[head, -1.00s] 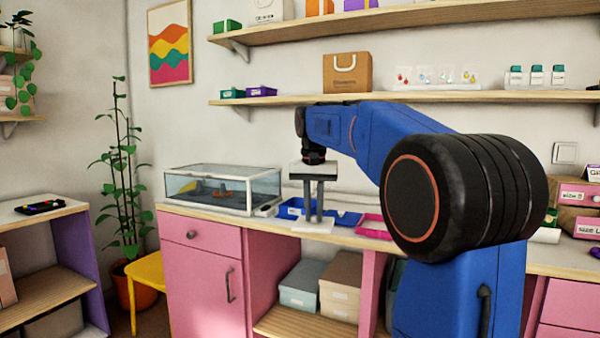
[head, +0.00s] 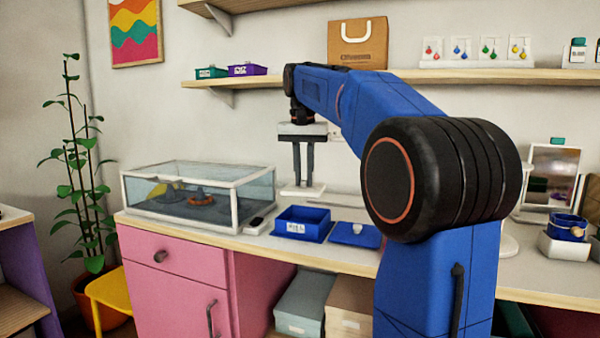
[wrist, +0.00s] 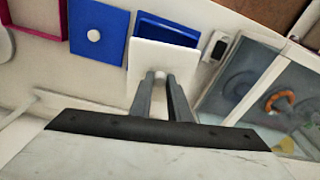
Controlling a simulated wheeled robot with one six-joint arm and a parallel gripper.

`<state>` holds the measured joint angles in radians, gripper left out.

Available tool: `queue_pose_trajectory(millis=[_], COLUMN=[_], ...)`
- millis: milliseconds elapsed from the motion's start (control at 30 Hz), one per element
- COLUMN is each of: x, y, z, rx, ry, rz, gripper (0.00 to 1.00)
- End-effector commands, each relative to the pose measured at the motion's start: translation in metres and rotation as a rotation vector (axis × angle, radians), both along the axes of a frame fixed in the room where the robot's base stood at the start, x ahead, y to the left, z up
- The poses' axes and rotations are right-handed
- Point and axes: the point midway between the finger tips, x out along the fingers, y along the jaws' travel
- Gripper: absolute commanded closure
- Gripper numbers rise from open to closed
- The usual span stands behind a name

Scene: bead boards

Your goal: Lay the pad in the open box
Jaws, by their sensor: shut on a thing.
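My gripper (head: 303,184) is shut on a thin white square pad (head: 302,191) and holds it flat above the counter. In the head view the pad appears just above the open blue box (head: 300,229), which has a white label on its front. In the wrist view my fingers (wrist: 166,76) hold the pad (wrist: 155,58), which covers part of the blue box (wrist: 165,26). The pad and box look apart. The box's blue lid (head: 352,240), with a pale knob, lies on the counter right of the box. The box's inside is mostly hidden.
A glass tank (head: 205,191) stands left of the box, with a small dark device (head: 257,221) between them. The wrist view shows part of a pink tray (wrist: 57,28) beyond the lid. Above is a wall shelf (head: 440,76). A mirror (head: 552,172) stands at right.

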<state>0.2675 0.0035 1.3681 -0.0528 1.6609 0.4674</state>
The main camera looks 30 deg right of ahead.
Motion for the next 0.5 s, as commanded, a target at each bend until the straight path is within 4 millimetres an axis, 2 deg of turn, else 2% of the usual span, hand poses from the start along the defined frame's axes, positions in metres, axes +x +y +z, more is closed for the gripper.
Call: queue_pose_trajectory(millis=[500], x=[-0.001], y=[0.0], z=[-0.036], rx=[0.001], ry=[0.001], rz=[0.0], gripper=[1.0])
